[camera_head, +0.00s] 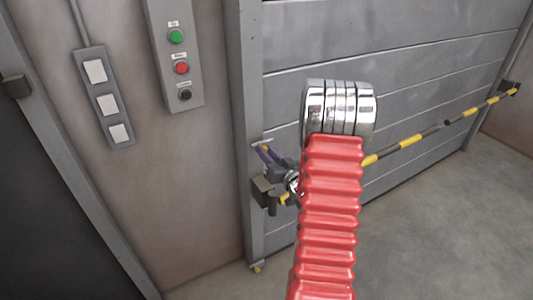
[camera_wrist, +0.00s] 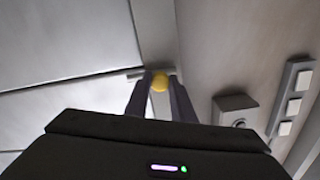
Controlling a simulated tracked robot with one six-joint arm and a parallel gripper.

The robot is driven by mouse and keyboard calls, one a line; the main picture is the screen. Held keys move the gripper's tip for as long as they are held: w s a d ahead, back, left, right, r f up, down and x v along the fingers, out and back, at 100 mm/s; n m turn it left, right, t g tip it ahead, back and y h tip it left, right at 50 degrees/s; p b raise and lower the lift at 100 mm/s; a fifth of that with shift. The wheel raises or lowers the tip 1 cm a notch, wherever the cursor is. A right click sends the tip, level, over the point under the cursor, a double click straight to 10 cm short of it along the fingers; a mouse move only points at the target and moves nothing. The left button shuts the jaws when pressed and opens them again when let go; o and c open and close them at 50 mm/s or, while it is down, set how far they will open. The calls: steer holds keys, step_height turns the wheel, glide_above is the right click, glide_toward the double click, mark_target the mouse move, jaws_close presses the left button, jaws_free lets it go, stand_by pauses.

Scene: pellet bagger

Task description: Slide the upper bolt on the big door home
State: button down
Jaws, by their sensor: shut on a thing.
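The big door (camera_head: 400,62) is grey with horizontal panels, right of a grey frame post (camera_head: 243,110). The upper bolt shows as a short thin grey rod (camera_head: 262,141) at the door's left edge, with a yellow knob (camera_wrist: 160,82). My gripper (camera_head: 266,154) is shut on this knob, one finger on each side of it in the wrist view. In the wrist view the rod (camera_wrist: 136,73) emerges beside the left finger. My fingers hide much of the bolt, so I cannot tell how far it reaches. A lower bolt's yellow knob (camera_head: 257,267) sits near the floor.
A yellow-and-black bar (camera_head: 410,141) crosses in front of the door, below my gripper. A dark bracket (camera_head: 264,192) sits on the post under my gripper. A button box (camera_head: 178,70) and a switch panel (camera_head: 106,100) are on the left wall. Open floor lies at right.

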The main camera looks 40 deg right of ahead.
steer(key=c, duration=1.8)
jaws_free()
steer(key=shift+d, duration=0.4)
steer(key=shift+o, duration=1.4)
steer(key=shift+a, duration=0.15)
steer(key=shift+s, duration=0.15)
steer(key=v, duration=1.3)
steer(key=shift+s, duration=0.3)
steer(key=shift+a+f, duration=0.1)
steer(key=shift+a, duration=0.05)
